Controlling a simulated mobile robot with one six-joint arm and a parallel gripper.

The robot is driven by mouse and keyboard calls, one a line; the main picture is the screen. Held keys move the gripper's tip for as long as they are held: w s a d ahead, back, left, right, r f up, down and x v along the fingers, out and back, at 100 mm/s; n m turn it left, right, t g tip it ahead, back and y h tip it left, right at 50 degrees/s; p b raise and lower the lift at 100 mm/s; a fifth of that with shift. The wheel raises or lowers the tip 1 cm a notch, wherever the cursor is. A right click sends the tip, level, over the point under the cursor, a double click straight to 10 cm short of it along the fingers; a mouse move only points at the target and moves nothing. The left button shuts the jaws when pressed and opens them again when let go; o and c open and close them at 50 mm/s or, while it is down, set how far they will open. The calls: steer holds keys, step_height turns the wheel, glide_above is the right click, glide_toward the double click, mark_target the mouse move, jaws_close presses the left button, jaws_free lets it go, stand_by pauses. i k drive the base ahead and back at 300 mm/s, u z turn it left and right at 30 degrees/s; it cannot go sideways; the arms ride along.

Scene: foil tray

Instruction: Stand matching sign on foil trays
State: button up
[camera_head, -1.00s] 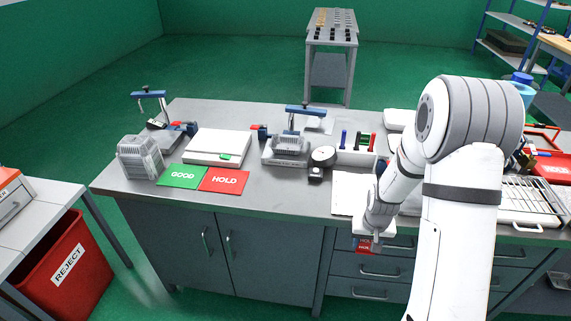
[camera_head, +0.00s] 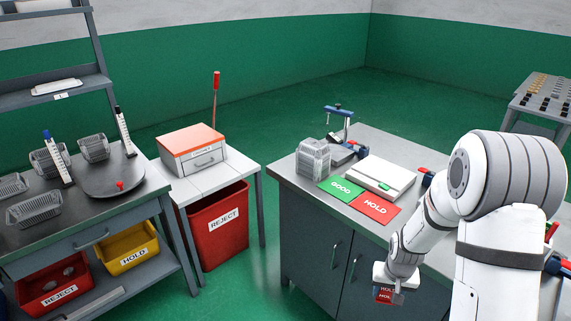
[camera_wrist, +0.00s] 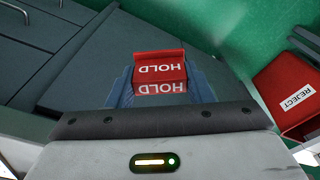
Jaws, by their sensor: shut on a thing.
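My gripper (camera_head: 389,285) is shut on a red HOLD sign (camera_wrist: 160,66), a small folded tent sign with white letters. The sign hangs in front of the grey bench cabinet in the head view, and fills the space between my fingers in the wrist view. Several wire-grey foil trays stand on the dark bench at left: one at the front (camera_head: 34,208), one at the back (camera_head: 94,148), one beside a white upright strip (camera_head: 47,160), and one at the left edge (camera_head: 9,186). My gripper is far to the right of them.
A white side table (camera_head: 225,177) with an orange-topped box (camera_head: 192,150) and a red REJECT bin (camera_head: 218,225) stands between the benches. A round dark plate (camera_head: 105,184) lies among the trays. Flat GOOD (camera_head: 341,189) and HOLD (camera_head: 375,207) cards lie on the right bench (camera_head: 292,183).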

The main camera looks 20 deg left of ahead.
mark_target(314, 143)
steer(key=z, duration=0.05)
steer(key=i, duration=0.15)
steer(key=u, duration=2.05)
steer(key=k, duration=1.15)
steer(key=z, duration=0.9)
steer(key=i, duration=1)
steer(key=z, duration=0.05)
